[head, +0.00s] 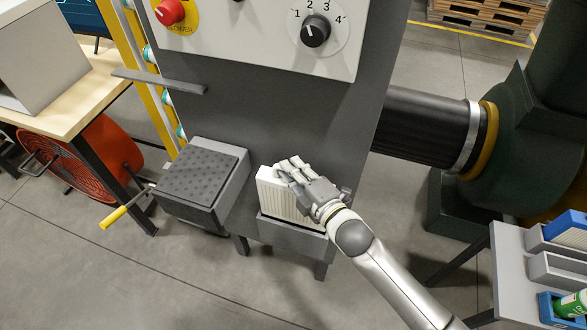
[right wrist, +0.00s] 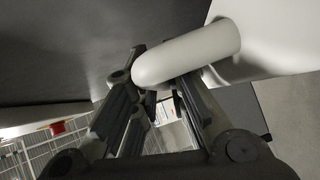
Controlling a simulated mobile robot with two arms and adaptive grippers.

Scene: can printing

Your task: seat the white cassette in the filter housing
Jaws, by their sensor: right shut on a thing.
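The white cassette (head: 272,193), with a ribbed face, stands roughly upright at the filter housing (head: 290,238), a grey open-topped box on the front of the grey machine. The cassette's lower part is hidden behind the housing's front wall and its upper part stands above the rim. I cannot tell how deep it sits. My right gripper (head: 288,170) is shut on the cassette's top, reaching in from the right. In the right wrist view, a white rounded piece (right wrist: 185,58) crosses in front of the gripper's dark fingers. My left gripper is not in view.
A grey box with a dark studded lid (head: 201,174) and a yellow-tipped handle (head: 113,216) is left of the housing. A control panel (head: 260,35) is above. A black duct (head: 425,125) runs right. A side table (head: 512,262) with bins stands at right.

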